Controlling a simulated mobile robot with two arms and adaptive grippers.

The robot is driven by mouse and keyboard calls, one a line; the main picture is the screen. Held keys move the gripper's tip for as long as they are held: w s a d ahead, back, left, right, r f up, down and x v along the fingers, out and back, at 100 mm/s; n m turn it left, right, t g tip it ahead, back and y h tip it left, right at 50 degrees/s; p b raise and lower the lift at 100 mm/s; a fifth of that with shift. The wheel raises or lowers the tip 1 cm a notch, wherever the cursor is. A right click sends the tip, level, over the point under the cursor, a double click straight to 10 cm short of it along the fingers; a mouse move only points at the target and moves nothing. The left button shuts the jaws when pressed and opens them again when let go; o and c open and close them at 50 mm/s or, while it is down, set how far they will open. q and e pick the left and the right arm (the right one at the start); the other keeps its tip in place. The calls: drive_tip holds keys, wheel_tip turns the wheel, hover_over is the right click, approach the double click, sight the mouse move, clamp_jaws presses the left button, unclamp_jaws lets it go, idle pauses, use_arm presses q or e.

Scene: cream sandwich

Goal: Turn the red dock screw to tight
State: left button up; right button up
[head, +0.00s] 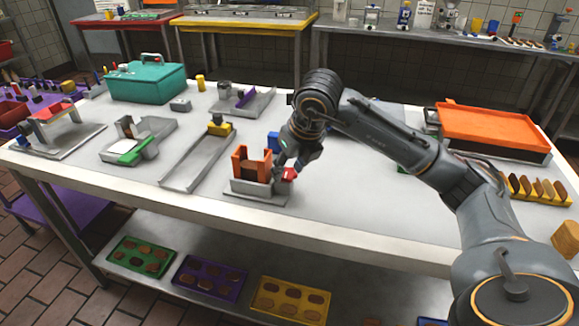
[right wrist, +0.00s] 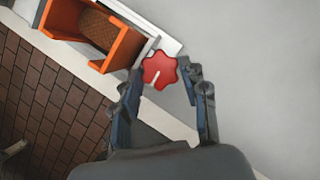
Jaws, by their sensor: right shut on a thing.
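The red dock screw (head: 289,174) sits at the right side of an orange dock (head: 239,160) on a grey base near the table's front edge. In the right wrist view the screw (right wrist: 160,69) is a red lobed knob with a white mark pointing down and slightly left. My right gripper (head: 284,166) reaches it from above and behind. Its fingers (right wrist: 162,78) lie on both sides of the knob, shut on it. A brown piece (right wrist: 98,30) stands inside the orange dock. My left gripper is not in view.
Left of the dock stand a grey rail fixture with a yellow block (head: 220,128) and a fixture with a green part (head: 136,150). A teal box (head: 146,82) is at the back left. An orange tray (head: 492,125) is at the right.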

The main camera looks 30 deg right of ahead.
drive_tip(key=o, duration=1.2)
drive_tip(key=shift+c, duration=0.2)
drive_tip(key=shift+r, duration=0.1)
drive_tip(key=v, duration=1.1)
drive_tip(key=shift+s+r, duration=0.25)
drive_tip(key=shift+r, duration=0.1)
